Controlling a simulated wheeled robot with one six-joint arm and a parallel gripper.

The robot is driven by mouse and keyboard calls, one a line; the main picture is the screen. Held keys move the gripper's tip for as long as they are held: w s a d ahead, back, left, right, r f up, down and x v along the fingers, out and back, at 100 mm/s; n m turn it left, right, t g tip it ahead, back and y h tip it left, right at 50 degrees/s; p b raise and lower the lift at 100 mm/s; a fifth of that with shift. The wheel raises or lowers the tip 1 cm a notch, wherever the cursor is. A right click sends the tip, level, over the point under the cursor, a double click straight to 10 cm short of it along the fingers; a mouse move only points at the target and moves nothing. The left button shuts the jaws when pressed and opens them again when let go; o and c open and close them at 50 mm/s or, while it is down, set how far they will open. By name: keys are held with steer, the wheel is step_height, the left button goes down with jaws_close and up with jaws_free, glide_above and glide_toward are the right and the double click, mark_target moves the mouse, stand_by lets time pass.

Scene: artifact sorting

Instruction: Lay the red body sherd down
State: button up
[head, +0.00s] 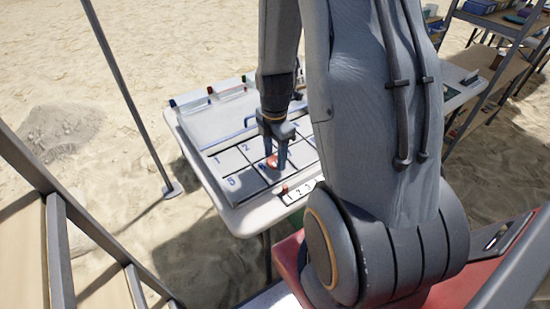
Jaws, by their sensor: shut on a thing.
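My gripper (277,160) points down over the numbered grid board (232,165) on the white table. It is shut on the red body sherd (271,162), a small red piece showing between and beside the fingers. The sherd is at or just above the board surface; I cannot tell whether it touches. The cells marked 1, 2 and 5 show at the left of the board, and my arm hides much of its right side.
A second small red piece (285,188) stands by a numbered strip (297,194) at the table's front edge. A tray (215,115) with coloured markers lies behind the board. A thin pole (135,100) stands left of the table. Shelves (510,25) stand at the upper right.

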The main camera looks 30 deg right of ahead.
mark_target(275, 161)
steer(key=shift+f, duration=0.85)
steer(key=shift+f, duration=0.15)
steer(key=o, duration=0.7)
steer(key=shift+o, duration=0.2)
step_height(275, 161, up, 12)
steer(key=b, duration=0.1)
steer(key=s+a+r+m, duration=0.1)
steer(key=s+a+m, duration=0.2)
steer(key=a+m, duration=0.3)
steer(key=s+a+r+m, duration=0.2)
steer(key=s+a+m, duration=0.2)
steer(key=a+m, duration=0.3)
steer(key=shift+s+m+t, duration=0.3)
steer(key=shift+m, duration=2.4)
